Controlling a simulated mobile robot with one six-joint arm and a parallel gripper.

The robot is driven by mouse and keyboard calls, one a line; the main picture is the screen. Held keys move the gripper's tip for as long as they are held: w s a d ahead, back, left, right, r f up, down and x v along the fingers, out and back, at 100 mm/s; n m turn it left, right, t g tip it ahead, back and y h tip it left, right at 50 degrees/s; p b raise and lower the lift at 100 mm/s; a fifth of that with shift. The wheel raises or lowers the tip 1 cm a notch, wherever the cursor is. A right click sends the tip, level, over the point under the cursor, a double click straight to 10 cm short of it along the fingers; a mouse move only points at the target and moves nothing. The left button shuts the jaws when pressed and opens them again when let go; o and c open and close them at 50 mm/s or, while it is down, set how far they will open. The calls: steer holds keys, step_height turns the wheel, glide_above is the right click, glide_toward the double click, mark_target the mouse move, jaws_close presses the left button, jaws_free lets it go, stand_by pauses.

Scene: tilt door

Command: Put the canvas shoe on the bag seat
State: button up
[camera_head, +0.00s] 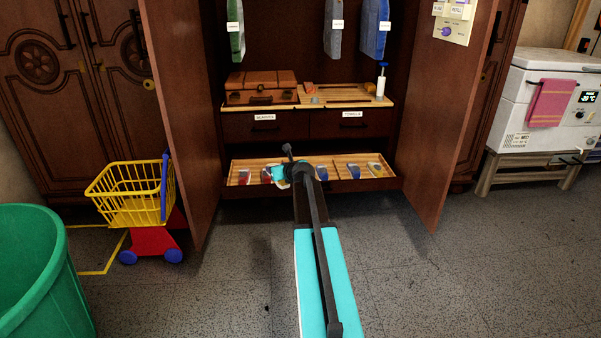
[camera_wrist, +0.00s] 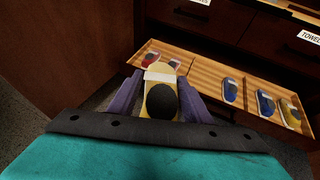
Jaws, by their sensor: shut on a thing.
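My gripper (camera_wrist: 160,96) is shut on a yellow-tan shoe (camera_wrist: 160,76) with a white band and a dark round opening. The purple fingers lie on either side of it. The shoe appears over the front of the wooden shoe drawer (camera_wrist: 207,72); whether it touches the drawer is unclear. In the head view, my arm mostly hides the held shoe. A brown leather case (camera_head: 261,88) sits on the left of the wooden shelf above the drawers. No part is clearly identifiable as the bag seat.
Several other shoes lie in the pulled-out drawer (camera_head: 338,184). Open cabinet doors (camera_head: 180,110) (camera_head: 446,110) flank it. A yellow toy cart (camera_head: 130,208) and green bin (camera_head: 35,270) stand left, a white cooler (camera_head: 540,95) right.

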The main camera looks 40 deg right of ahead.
steer(key=a+r+n+y, duration=0.1)
steer(key=a+r, duration=0.3)
steer(key=a, duration=0.9)
steer(key=a+r+n+y, duration=0.1)
steer(key=a+r, duration=0.4)
steer(key=a, duration=0.9)
steer(key=a+r+n+t+y, duration=0.1)
steer(key=a+r, duration=0.4)
steer(key=a, duration=0.9)
steer(key=shift+w+a+y, duration=0.15)
steer(key=shift+w+y, duration=0.1)
steer(key=shift+y, duration=0.15)
steer(key=shift+s, duration=0.1)
